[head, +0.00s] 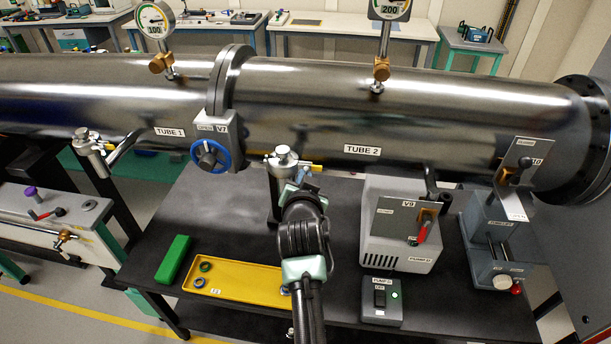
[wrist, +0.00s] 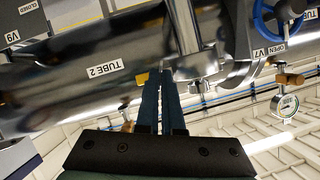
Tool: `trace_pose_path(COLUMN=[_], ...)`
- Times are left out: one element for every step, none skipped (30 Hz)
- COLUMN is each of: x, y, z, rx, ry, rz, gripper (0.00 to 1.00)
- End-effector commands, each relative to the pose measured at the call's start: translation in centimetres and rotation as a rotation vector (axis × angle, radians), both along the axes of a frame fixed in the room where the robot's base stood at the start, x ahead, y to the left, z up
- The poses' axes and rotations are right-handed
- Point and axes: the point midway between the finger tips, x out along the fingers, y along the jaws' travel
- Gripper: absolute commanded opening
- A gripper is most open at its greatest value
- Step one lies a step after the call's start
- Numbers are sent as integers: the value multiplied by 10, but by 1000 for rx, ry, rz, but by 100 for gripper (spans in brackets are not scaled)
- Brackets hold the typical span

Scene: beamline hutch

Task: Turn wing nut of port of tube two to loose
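The port of tube two (head: 283,157) is a silvery fitting under the tube labelled TUBE 2 (head: 400,115). Its yellow wing nut (head: 312,167) shows beside my gripper (head: 301,180), sticking out to the right. In the wrist view the port (wrist: 200,62) is just beyond my fingers, and a yellow piece of the wing nut (wrist: 141,79) shows left of them. My gripper's two dark fingers (wrist: 163,78) are close together with a thin gap. The fingers hide part of the nut, so I cannot tell whether a wing is between them.
A blue handwheel valve V7 (head: 210,156) stands left of the port. A similar port with a yellow handle (head: 92,142) is under tube 1. A yellow tray (head: 240,287), a green block (head: 174,259), a pump (head: 398,250) and a switch box (head: 381,301) are on the black table (head: 200,208).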

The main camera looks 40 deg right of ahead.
Motion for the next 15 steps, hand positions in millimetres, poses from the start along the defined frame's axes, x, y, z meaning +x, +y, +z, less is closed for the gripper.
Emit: trace_pose_path(x=[2, 2, 2, 2, 2, 2, 3, 3, 3, 3, 3, 3, 3, 3, 3], y=[0, 0, 0, 0, 0, 0, 0, 0, 0, 0, 1, 1, 1, 1, 1], z=[3, 3, 3, 3, 3, 3, 4, 4, 4, 4, 5, 5, 5, 5, 5], rx=[-28, -43, -60, -73, -85, -100, -110, -120, -131, -139, -147, -154, -160, -165, -171], ry=[18, 34, 55, 70, 84, 101, 112, 124, 138, 147, 155, 165, 172, 177, 185], rz=[1, 0, 0, 0, 0, -1, -1, -1, -1, 0, -1, 0, 0, 0, 0], gripper=[0, 0, 0, 0, 0, 0, 0, 0, 0, 0, 0, 0, 0, 0, 0])
